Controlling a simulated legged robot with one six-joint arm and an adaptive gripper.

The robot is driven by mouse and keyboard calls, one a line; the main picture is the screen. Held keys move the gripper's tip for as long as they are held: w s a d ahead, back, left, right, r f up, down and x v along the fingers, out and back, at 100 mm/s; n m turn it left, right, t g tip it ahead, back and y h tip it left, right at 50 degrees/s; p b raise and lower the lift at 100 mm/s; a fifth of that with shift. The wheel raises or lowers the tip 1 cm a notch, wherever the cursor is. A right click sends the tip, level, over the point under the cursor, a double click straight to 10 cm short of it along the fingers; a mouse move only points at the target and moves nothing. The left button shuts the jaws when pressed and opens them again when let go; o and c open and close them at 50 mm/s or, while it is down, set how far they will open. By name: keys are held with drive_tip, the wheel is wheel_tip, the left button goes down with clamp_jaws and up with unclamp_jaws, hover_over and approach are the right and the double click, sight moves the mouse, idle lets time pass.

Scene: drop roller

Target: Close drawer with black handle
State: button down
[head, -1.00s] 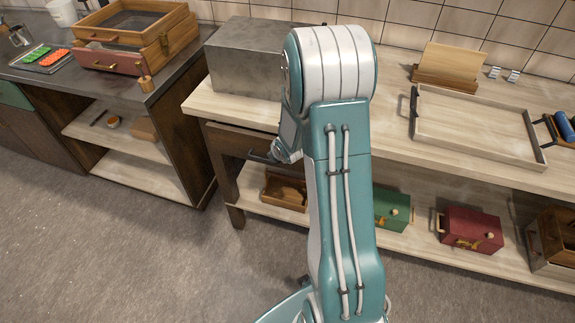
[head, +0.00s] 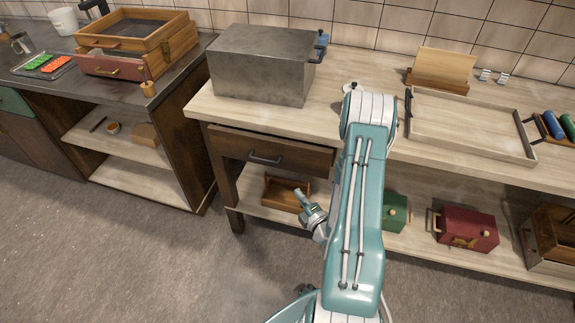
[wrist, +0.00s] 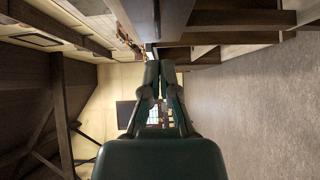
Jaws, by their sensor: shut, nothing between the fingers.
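The dark brown drawer (head: 300,155) sits under the left part of the light wooden countertop in the head view. Its black bar handle (head: 265,160) is on the front face. The front looks roughly in line with the table frame; I cannot tell whether a small gap remains. My gripper (head: 301,195) is shut and empty, below and to the right of the handle, apart from the drawer front. In the wrist view my gripper's fingers (wrist: 164,66) point ahead with their tips close together.
A grey metal box (head: 262,65) stands on the countertop above the drawer. A wooden tray (head: 470,145) lies to the right. On the lower shelf are a wooden crate (head: 272,197), a green box (head: 394,217) and a red box (head: 467,230). Open floor lies in front.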

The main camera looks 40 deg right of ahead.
approach(285, 157)
drive_tip(key=w+a, duration=0.3)
drive_tip(key=w, duration=0.1)
drive_tip(key=w+d, duration=0.2)
drive_tip(key=shift+w+d+f, duration=0.2)
drive_tip(key=shift+w+d, duration=0.05)
drive_tip(key=shift+d, duration=0.1)
drive_tip(key=shift+w+d, duration=0.25)
drive_tip(key=shift+d, duration=0.3)
drive_tip(key=w+d, duration=0.3)
drive_tip(key=shift+d, duration=0.45)
drive_tip(key=shift+r, duration=0.1)
